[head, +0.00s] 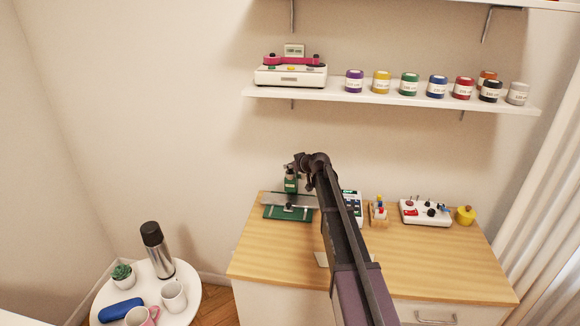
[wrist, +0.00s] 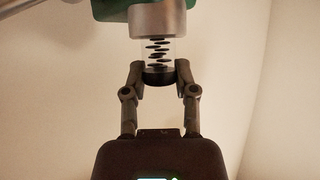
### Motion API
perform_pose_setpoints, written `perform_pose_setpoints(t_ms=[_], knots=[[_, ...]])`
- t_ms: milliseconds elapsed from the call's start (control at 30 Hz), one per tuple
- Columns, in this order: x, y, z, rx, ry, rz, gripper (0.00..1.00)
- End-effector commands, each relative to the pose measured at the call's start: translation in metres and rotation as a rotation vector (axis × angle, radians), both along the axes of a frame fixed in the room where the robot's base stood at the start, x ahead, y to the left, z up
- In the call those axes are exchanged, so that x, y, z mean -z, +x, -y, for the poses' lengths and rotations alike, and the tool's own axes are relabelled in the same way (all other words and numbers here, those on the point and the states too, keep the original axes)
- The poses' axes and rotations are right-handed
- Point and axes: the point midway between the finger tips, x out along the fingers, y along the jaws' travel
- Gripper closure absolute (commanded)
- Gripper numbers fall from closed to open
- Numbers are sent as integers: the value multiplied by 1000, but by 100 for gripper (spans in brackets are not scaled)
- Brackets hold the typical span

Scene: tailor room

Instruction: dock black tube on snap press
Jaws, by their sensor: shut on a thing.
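The black tube (wrist: 158,56) is a clear cylinder with several black snaps inside and a black end cap. My gripper (wrist: 160,75) is shut on it near the capped end. In the wrist view its other end meets the silver collar (wrist: 158,19) of the green snap press (wrist: 183,14); I cannot tell how firmly it is seated. In the head view the snap press (head: 289,213) stands at the left of the wooden cabinet top. My gripper (head: 298,163) is at the press's upper part there, and my arm hides the tube.
A shelf (head: 390,99) above holds a white device (head: 290,76) and several coloured jars. On the cabinet top (head: 410,255), a small wooden rack (head: 378,216), a control box (head: 425,213) and a yellow object (head: 466,215) stand right of my arm. A round table (head: 186,300) is at lower left.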

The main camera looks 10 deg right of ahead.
Motion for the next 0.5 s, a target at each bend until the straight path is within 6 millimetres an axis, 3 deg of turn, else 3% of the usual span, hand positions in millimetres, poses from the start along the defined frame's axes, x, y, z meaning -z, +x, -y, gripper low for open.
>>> perform_pose_setpoints(t_ms=[333, 367, 400, 500], knots=[[6, 0, 0, 0, 0, 0, 100], [5, 0, 0, 0, 0, 0, 57], [5, 0, 0, 0, 0, 0, 49], [5, 0, 0, 0, 0, 0, 49]])
